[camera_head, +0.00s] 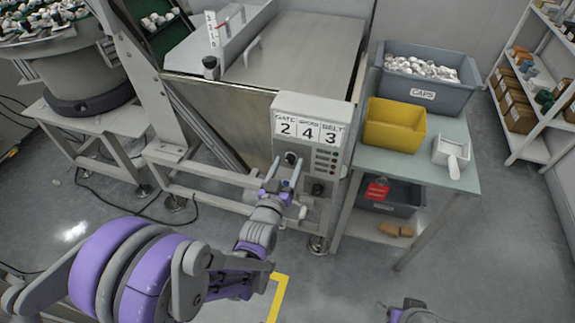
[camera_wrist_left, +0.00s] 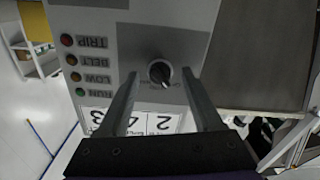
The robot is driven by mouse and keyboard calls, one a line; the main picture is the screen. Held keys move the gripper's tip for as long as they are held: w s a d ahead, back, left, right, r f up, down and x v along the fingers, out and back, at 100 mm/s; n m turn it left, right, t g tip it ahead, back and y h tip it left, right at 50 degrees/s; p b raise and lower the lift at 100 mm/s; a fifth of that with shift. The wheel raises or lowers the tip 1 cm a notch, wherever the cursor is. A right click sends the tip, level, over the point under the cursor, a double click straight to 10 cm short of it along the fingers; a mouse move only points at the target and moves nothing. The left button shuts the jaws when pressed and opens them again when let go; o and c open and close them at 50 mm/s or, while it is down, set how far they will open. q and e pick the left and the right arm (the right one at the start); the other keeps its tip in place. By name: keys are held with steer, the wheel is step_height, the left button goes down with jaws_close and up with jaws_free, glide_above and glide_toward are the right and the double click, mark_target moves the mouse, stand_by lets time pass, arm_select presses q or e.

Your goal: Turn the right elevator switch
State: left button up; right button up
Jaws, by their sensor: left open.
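A grey control box (camera_head: 310,135) on the machine's front carries cards reading 2, 4 and 3. A round black rotary switch (camera_head: 291,158) sits on its face below the cards. My left gripper (camera_head: 283,170) is open at this switch. In the left wrist view the picture is upside down, and the switch knob (camera_wrist_left: 160,72) shows between the tips of my left gripper (camera_wrist_left: 160,76), with a gap on each side. A second dark fitting (camera_head: 318,188) is lower right on the box; its kind is unclear. A small part of my right arm shows at the bottom edge, its fingers not discernible.
Indicator lights marked TRIP, BELT, LOW and RUN (camera_wrist_left: 72,68) line the box beside the switch. A side table (camera_head: 455,175) to the right holds a grey CAPS bin (camera_head: 423,95), a yellow bin (camera_head: 394,128) and a white scoop (camera_head: 452,152). Floor in front is largely clear.

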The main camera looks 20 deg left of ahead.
arm_select(q)
jaws_close()
stand_by(0.3)
steer(key=shift+m, duration=0.4)
steer(key=m+b, duration=0.1)
steer(key=m, duration=0.2)
steer(key=shift+m, duration=0.4)
steer(key=m, duration=0.4)
steer(key=shift+m, duration=0.3)
steer(key=m, duration=0.4)
steer(key=shift+b, duration=0.4)
steer(key=shift+m, duration=2.5)
